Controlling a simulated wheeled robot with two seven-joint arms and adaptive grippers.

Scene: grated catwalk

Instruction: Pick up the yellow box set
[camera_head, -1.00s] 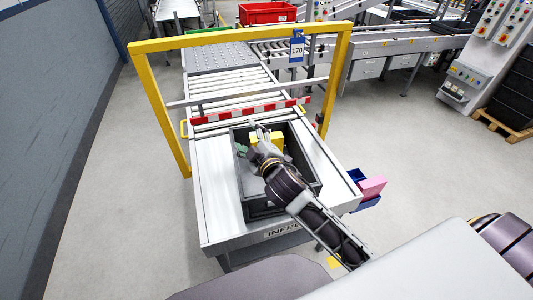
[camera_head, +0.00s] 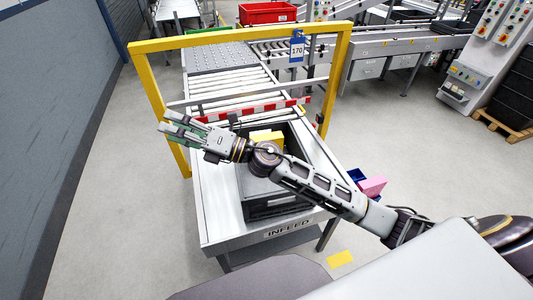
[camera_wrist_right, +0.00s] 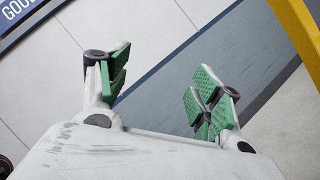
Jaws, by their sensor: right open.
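The yellow box set (camera_head: 266,136) sits in the far part of a dark grey tote (camera_head: 284,209) on the infeed table, partly hidden by my right arm. My right gripper (camera_head: 172,124) is open and empty, raised above the left side of the table and pointing left, away from the box. In the right wrist view its green-padded fingers (camera_wrist_right: 160,88) are spread apart with nothing between them, facing the wall and floor. My left gripper is in neither view.
A yellow frame (camera_head: 152,100) arches over the roller conveyor (camera_head: 232,90) behind the tote. A blue bin with a pink box (camera_head: 372,187) hangs at the table's right side. A red crate (camera_head: 267,13) is at the back.

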